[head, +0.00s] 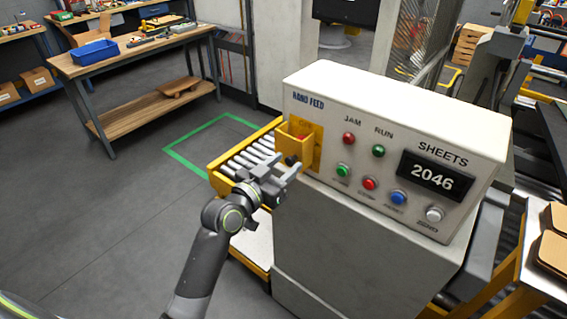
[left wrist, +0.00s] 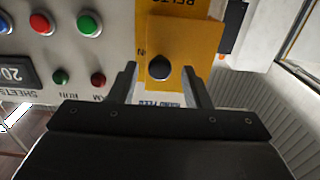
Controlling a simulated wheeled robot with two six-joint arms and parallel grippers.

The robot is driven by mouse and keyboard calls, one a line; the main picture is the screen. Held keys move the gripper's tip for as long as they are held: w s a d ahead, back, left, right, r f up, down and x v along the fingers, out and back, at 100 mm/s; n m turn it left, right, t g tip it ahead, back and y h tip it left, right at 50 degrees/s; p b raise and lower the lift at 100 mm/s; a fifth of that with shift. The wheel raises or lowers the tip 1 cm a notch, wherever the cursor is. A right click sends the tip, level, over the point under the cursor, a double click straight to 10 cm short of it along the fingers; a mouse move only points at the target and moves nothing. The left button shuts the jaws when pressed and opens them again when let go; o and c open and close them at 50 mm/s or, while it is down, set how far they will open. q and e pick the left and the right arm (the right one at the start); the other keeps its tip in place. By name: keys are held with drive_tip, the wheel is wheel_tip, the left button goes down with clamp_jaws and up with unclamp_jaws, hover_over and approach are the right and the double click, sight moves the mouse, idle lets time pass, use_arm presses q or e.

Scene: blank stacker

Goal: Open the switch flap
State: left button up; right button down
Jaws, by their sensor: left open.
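The yellow switch flap (head: 289,146) juts out in front of its yellow backing plate (head: 317,147) at the left end of the white control panel. In the left wrist view, where the panel appears upside down, the yellow flap (left wrist: 180,38) carries a round black knob (left wrist: 159,67). My left gripper (head: 290,170) is open just below and in front of the flap. Its fingers (left wrist: 176,75) stand on either side of the knob, with visible gaps. I cannot tell whether the flap is closed fully. My right gripper is not in view.
The panel has JAM and RUN lamps (head: 348,138), several buttons (head: 369,183) and a display (head: 434,176) reading 2046. A yellow-railed roller conveyor (head: 246,154) lies left of the machine. A wooden workbench (head: 135,55) stands at back left; the floor between is clear.

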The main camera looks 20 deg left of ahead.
use_arm(q)
drive_tip(key=shift+w, duration=0.1)
clamp_jaws()
idle(0.4)
